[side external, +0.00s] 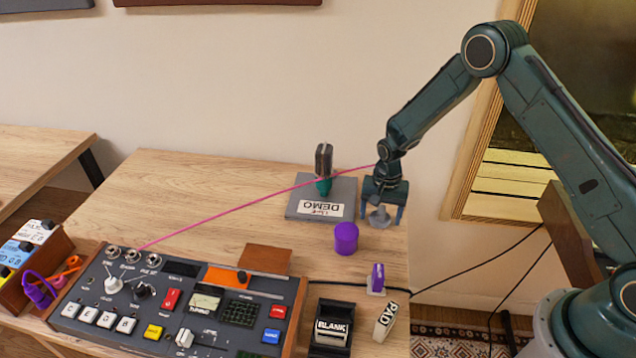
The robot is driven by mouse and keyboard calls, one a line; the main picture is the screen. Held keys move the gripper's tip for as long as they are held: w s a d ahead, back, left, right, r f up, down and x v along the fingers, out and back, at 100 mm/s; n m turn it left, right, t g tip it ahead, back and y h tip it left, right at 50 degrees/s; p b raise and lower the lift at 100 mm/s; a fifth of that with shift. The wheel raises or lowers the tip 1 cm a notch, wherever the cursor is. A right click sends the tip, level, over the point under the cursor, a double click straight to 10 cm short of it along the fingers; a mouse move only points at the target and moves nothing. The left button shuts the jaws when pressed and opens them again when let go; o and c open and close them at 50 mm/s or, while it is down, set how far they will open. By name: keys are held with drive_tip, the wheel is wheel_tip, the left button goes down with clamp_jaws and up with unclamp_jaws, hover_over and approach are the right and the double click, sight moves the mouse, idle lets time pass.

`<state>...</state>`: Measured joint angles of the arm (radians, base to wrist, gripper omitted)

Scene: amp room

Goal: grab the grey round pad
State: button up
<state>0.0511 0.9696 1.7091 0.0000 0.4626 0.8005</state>
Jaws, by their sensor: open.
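A grey round piece (379,218), which looks like the grey round pad, sits on the wooden table near its right edge, wider at the bottom and narrower at the top. My gripper (382,211) points down over it with its fingers apart, one on each side of the piece. The upper part of the piece is partly hidden by the gripper. I cannot tell whether the fingers touch it.
A grey DEMO board (343,189) with an upright tool (323,165) is close left. A purple cylinder (346,238), a small purple block (377,278), a PAD label (385,321) and a control console (180,305) stand nearer.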

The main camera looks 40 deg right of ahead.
sight(382, 210)
drive_tip(key=shift+c, duration=0.2)
drive_tip(key=c, duration=1)
drive_tip(key=shift+r, duration=0.1)
drive_tip(key=shift+c, duration=0.2)
wheel_tip(382, 210, up, 20)
drive_tip(key=shift+f, duration=0.2)
idle(0.4)
